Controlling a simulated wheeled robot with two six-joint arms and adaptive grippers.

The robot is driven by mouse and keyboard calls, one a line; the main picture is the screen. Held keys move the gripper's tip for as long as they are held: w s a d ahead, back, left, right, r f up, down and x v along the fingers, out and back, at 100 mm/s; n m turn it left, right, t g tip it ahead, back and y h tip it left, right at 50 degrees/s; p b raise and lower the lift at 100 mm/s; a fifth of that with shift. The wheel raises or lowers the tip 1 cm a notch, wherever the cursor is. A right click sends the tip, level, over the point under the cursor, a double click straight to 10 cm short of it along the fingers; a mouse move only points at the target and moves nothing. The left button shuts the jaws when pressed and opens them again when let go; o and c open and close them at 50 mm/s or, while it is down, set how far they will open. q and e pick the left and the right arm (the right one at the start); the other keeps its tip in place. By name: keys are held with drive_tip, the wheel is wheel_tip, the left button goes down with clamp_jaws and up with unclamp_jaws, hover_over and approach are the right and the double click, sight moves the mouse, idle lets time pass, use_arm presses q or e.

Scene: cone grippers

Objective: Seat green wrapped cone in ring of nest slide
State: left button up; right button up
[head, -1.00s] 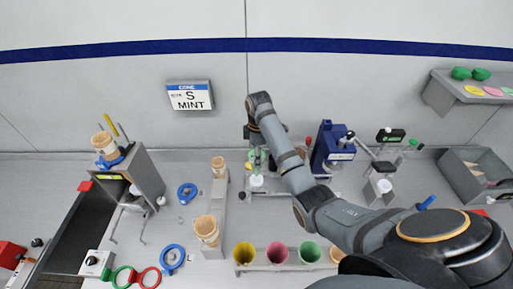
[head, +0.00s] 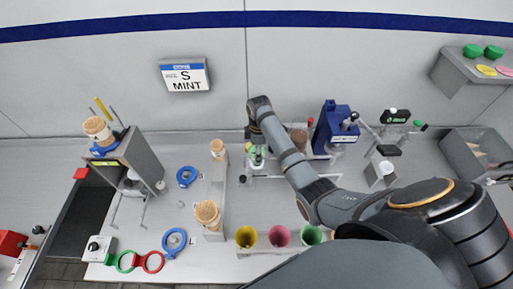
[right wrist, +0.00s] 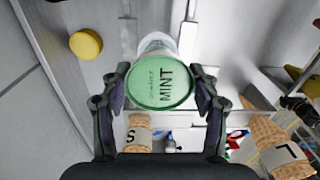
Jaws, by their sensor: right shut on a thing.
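My right gripper (right wrist: 160,98) is shut on the green wrapped cone (right wrist: 162,88), whose round green top reads MINT and faces the wrist camera. In the head view the gripper hangs at the back of the bench, partly hidden by my arm, with a bit of green (head: 258,152) below it. A whitish round part (right wrist: 157,43) shows just beyond the cone in the right wrist view. I cannot tell whether it is the nest slide's ring, or whether the cone touches it. My left gripper is not in view.
Stacks of tan cones (head: 207,213) stand left of the gripper. A rack in front holds yellow (head: 246,236), pink (head: 279,235) and green (head: 311,234) cones. A blue machine (head: 335,125) stands close to the right. A MINT sign (head: 185,75) is on the wall.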

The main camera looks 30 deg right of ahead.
drive_tip(key=shift+f, duration=0.25)
drive_tip(key=shift+w+a, duration=0.1)
drive_tip(key=o, duration=0.9)
wheel_tip(320, 180, up, 8)
drive_tip(key=shift+f, duration=0.2)
idle(0.7)
